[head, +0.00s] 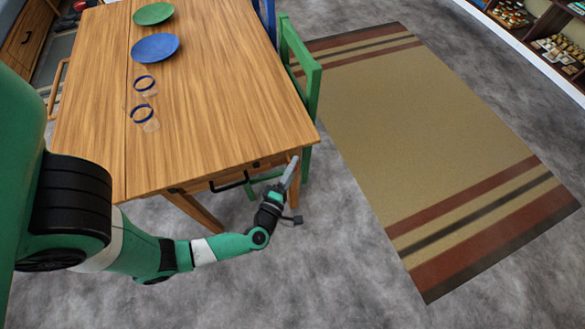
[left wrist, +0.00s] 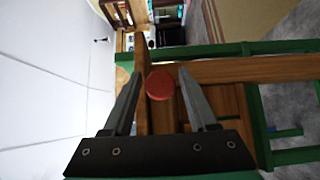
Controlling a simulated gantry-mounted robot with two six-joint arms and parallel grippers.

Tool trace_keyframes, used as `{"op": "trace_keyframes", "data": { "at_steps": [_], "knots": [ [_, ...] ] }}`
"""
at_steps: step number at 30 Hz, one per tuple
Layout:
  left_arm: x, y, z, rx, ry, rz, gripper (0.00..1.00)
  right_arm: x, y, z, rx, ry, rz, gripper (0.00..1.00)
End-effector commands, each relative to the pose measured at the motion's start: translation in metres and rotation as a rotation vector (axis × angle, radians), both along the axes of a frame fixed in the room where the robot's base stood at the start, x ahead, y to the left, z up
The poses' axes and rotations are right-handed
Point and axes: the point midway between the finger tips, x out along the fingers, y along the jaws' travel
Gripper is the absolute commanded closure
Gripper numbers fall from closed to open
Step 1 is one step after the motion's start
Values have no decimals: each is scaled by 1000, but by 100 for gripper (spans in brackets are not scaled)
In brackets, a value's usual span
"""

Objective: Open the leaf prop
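The wooden table (head: 215,85) has a dark handle (head: 231,182) on its near side and small dark fittings under the top. My left gripper (head: 291,170) is at the table's near right corner, just beside the edge. In the left wrist view, my left gripper (left wrist: 159,88) is open, its two fingers apart. A round red knob-like end (left wrist: 159,86) shows between the fingers, against the wooden table parts (left wrist: 215,72). I cannot tell whether the fingers touch it, nor whether it belongs to the leaf prop. My right gripper is not in view.
A green chair (head: 304,65) stands at the table's right side, close to my left gripper. A green plate (head: 153,13), a blue plate (head: 155,47) and two blue-rimmed glasses (head: 143,115) are on the table. Open floor and a striped rug (head: 420,130) lie to the right.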

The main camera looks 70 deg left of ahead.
Motion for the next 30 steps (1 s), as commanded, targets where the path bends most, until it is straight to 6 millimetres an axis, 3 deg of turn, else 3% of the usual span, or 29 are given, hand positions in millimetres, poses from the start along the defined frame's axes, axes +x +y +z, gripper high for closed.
{"op": "trace_keyframes", "data": {
  "at_steps": [1,9,30],
  "knots": [
    [0,0,0,0,0,0,53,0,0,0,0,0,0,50],
    [0,0,0,0,0,0,100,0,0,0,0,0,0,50],
    [0,0,0,0,0,0,100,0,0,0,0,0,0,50]
  ]
}}
